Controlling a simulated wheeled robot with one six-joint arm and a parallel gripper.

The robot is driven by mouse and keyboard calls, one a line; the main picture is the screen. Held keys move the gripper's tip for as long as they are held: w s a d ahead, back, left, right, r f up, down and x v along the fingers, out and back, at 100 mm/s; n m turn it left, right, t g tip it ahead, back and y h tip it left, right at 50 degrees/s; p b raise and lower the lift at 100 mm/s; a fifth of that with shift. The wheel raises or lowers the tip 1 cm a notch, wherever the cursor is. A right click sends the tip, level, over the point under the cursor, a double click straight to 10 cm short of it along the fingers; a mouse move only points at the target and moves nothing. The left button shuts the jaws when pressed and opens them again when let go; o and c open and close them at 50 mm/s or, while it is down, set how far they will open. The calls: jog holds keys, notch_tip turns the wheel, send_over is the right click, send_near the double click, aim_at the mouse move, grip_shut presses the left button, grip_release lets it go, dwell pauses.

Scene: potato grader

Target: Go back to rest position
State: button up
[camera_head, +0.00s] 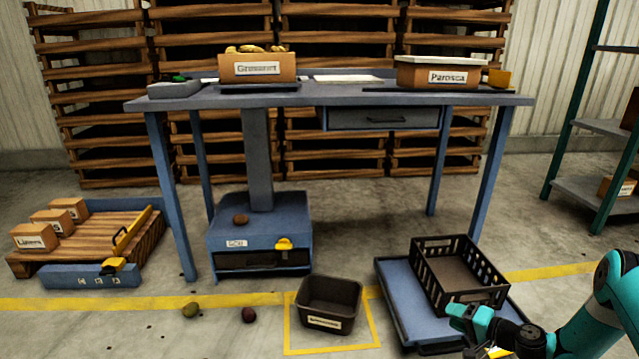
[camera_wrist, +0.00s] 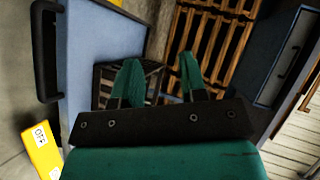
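My gripper (camera_wrist: 160,78) shows in the wrist view with its two green fingers apart and nothing between them. In the head view my gripper (camera_head: 470,318) is at the lower right, in front of the black slatted crate (camera_head: 468,300) on the blue platform (camera_head: 405,305). The arm comes in from the right edge. The wrist view looks past the fingers at a dark slatted crate and wooden slats (camera_wrist: 212,50). I cannot tell whether the fingertips touch anything, but they look clear.
A blue table (camera_head: 350,98) carries a box of potatoes (camera_head: 258,67) and a second labelled box (camera_head: 440,74). A dark bin (camera_head: 328,304) stands on the floor in a yellow square. Loose potatoes (camera_head: 191,309) lie left of it. A green shelf (camera_head: 590,125) stands at right.

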jog(key=w+a+r+n+g+y, duration=0.1)
jog(key=a+r+n+g, duration=0.15)
jog(key=a+r, duration=0.35)
jog(key=w+a+r+n+g+y, duration=0.1)
jog(key=a+r+n+g, duration=0.2)
jog(key=r, duration=0.6)
jog(key=s+a+r+n+g+h, duration=0.1)
jog(key=s+a+r+n+g, duration=0.4)
jog(key=a+r, duration=0.6)
jog(key=s+a+r+n+h, duration=0.2)
jog(key=s+a+r, duration=0.2)
jog(key=s+r, duration=0.65)
jog(key=s+r+n+h, duration=0.3)
jog(key=s, duration=1.6)
notch_tip(320, 180, up, 38)
jog(key=p, duration=3.8)
jog(key=shift+s+r+g, duration=0.15)
jog(key=shift+s+g, duration=0.1)
jog(key=shift+g, duration=0.2)
jog(key=shift+m, duration=0.25)
jog(key=shift+c, duration=0.2)
